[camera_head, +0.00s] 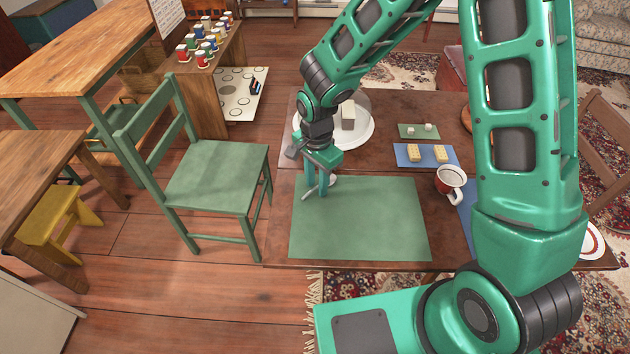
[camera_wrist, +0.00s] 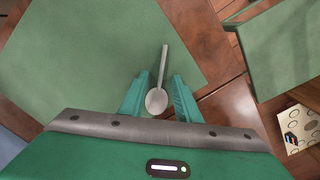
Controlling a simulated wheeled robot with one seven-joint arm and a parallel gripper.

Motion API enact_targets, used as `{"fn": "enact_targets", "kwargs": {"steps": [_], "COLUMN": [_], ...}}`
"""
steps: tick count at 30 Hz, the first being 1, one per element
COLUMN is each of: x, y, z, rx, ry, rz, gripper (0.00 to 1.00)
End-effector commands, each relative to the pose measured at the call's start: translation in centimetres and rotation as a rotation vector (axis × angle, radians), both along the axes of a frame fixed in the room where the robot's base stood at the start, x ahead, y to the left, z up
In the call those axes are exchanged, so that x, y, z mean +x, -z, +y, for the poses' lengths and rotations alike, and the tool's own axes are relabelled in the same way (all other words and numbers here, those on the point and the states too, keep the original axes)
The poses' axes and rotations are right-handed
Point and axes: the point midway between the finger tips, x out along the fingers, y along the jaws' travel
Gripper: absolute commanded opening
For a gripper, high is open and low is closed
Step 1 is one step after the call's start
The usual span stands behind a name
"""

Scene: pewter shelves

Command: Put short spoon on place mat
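The green place mat (camera_head: 375,222) lies flat on the brown table. My gripper (camera_head: 316,192) points down over the mat's far left corner. In the wrist view, the short spoon (camera_wrist: 157,100) is pale grey, with its bowl between my two fingers (camera_wrist: 160,76) and its handle reaching past their tips. The fingers are apart, with a gap on each side of the spoon. The spoon appears over the mat (camera_wrist: 100,50) near its edge; whether it touches the mat cannot be told. In the head view, a small pale piece, perhaps its bowl, shows beside the fingers.
A red and white mug (camera_head: 450,180) stands right of the mat. A white plate (camera_head: 358,133) with a clear cover is behind my gripper. A blue mat (camera_head: 432,161) with yellow pieces lies farther back. A green chair (camera_head: 216,178) stands left of the table.

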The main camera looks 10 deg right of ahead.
Motion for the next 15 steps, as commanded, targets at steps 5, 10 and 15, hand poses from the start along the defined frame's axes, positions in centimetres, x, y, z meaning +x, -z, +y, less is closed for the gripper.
{"fn": "enact_targets", "kwargs": {"steps": [5, 10, 15], "x": [0.0, 0.1, 0.1], "y": [0.0, -0.6, -3.1], "z": [0.0, 0.0, 0.1], "rx": [0.000, 0.000, 0.001], "ry": [0.000, 0.000, 0.000], "rz": [0.000, -0.002, -0.004], "gripper": [0.30, 0.30, 0.30]}}
